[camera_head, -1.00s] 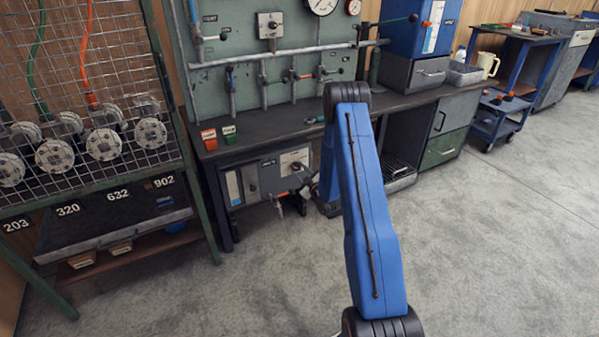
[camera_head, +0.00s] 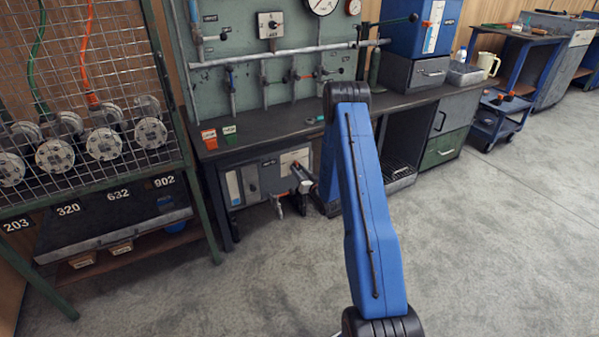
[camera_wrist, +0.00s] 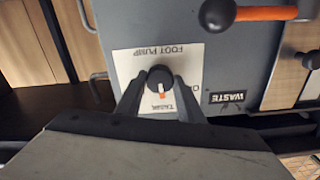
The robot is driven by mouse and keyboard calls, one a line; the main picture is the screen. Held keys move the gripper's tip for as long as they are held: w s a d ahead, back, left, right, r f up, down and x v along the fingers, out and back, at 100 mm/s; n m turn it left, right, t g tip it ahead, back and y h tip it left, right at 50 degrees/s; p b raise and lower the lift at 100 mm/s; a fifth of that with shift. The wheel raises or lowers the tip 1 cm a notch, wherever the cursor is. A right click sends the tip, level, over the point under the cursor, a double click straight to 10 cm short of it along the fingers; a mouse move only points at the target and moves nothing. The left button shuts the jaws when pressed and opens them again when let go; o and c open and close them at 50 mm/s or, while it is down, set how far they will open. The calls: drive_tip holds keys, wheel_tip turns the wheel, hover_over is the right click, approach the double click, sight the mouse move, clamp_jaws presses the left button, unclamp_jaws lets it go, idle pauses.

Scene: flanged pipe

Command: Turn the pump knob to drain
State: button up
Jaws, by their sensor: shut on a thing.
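The pump knob (camera_wrist: 159,79) is a round black knob with a white and orange mark on its lower side in the wrist view. It sits on a white plate (camera_wrist: 130,62) whose print is upside down: "FOOT PUMP" above, "TANK" just below the knob. Another word at the right is partly hidden by a finger. My gripper (camera_wrist: 158,84) is shut on the knob, one finger on each side. The mark points down toward "TANK". In the head view the pump unit (camera_head: 252,185) is under the bench, and the knob is too small to make out.
A black ball handle with an orange bar (camera_wrist: 262,13) projects close above the plate at the right. A "WASTE" label (camera_wrist: 228,97) is beside the plate. The bench (camera_head: 270,135) overhangs the unit. A wire rack (camera_head: 90,80) stands left; open floor lies in front.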

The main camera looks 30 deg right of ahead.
drive_tip(key=m, duration=1.2)
drive_tip(key=shift+s+m, duration=0.1)
drive_tip(key=shift+m, duration=0.3)
idle(0.3)
drive_tip(key=o, duration=1.1)
drive_tip(key=shift+c, duration=0.2)
drive_tip(key=s, duration=1.7)
drive_tip(key=shift+s, duration=0.2)
